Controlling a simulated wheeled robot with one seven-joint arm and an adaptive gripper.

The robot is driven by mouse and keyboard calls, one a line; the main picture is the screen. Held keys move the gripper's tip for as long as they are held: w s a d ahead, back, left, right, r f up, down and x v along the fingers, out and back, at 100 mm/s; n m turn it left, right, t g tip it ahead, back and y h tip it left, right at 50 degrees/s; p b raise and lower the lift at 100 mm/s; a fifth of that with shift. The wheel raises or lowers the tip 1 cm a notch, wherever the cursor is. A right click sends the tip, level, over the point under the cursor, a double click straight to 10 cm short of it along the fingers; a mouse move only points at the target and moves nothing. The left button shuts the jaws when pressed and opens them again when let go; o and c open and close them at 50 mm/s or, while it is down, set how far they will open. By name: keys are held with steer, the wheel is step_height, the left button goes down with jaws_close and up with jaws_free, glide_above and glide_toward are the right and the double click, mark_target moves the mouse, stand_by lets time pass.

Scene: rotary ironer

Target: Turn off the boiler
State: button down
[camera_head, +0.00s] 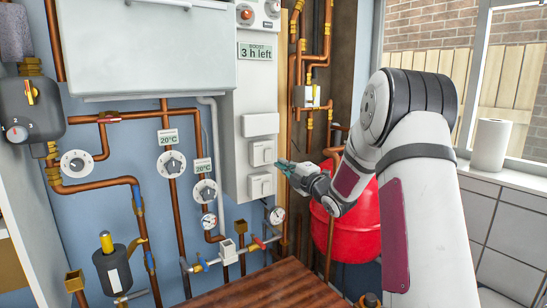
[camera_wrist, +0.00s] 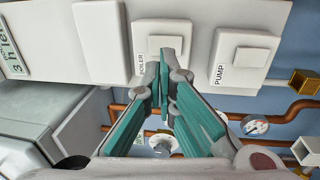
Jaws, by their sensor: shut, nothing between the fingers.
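The boiler switch (camera_wrist: 165,40) is a white rocker on a white plate labelled BOILER in the wrist view. In the head view it is the upper switch (camera_head: 262,153) on the white control column. The pump switch (camera_wrist: 247,55), labelled PUMP, is on its right in the wrist view and below it in the head view (camera_head: 260,186). My gripper (camera_head: 281,164) is shut and empty, with teal fingers. In the wrist view the fingertips (camera_wrist: 165,62) are at the lower edge of the boiler rocker and partly cover its plate. I cannot tell whether they touch it.
A blank white plate (camera_head: 260,124) and a "3 h left" display (camera_head: 255,51) are above the switches. Copper pipes, dials (camera_head: 172,164) and gauges (camera_head: 277,215) surround the column. A red tank (camera_head: 345,235) is behind my arm, and a wooden top (camera_head: 270,288) is below.

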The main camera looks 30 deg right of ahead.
mark_target(268, 153)
steer(key=w, duration=0.6)
steer(key=shift+w+a+r+p, duration=0.1)
steer(key=shift+w+r+p, duration=0.1)
steer(key=shift+r+p, duration=0.15)
steer(key=shift+w, duration=0.1)
steer(key=shift+w+r+b, duration=0.15)
steer(key=shift+w+b, duration=0.1)
steer(key=shift+b, duration=0.4)
steer(key=shift+r, duration=0.1)
steer(key=shift+s, duration=0.1)
